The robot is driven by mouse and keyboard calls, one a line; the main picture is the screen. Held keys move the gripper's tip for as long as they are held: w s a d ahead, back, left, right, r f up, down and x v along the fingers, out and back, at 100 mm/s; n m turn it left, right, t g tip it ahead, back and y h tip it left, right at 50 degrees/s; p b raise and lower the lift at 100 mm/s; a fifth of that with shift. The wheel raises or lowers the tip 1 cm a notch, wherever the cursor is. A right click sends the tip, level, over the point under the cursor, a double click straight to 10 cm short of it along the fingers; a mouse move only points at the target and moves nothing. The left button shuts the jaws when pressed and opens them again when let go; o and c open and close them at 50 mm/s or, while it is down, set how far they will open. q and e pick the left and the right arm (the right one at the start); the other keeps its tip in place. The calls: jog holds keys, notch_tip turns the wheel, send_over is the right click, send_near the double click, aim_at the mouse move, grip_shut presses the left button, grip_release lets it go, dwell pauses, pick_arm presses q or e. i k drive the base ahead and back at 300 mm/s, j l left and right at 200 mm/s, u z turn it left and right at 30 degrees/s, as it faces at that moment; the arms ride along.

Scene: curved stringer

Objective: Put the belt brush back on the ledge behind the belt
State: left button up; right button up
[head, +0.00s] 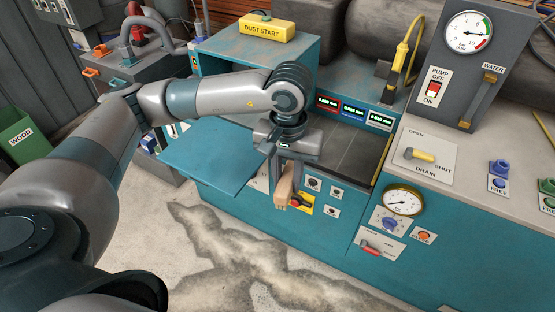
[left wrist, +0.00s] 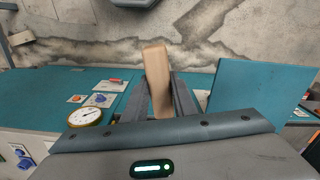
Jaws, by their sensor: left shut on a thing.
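My left gripper (head: 287,172) points down at the front of the teal machine and is shut on the belt brush (head: 284,192), a pale wooden block. In the left wrist view the brush (left wrist: 157,78) is upright between the two grey fingers (left wrist: 160,100) and sticks out past their tips. Its bristles cannot be made out clearly. The dark belt (head: 348,157) lies to the right of the gripper, apart from the brush. Behind it is a teal panel with lit displays (head: 353,112) and a ledge top (head: 385,92). My right gripper is not in view.
A yellow-handled tool (head: 402,57) stands on the ledge at the back right. A teal flap (head: 212,157) juts out left of the gripper. A yellow dust start box (head: 266,28) sits on the cabinet. Gauges and a drain lever (head: 420,155) are on the right.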

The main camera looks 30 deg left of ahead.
aim_at(353, 91)
jog(key=i+l+u, duration=0.25)
jog(key=i+l, duration=0.55)
jog(key=i, duration=0.75)
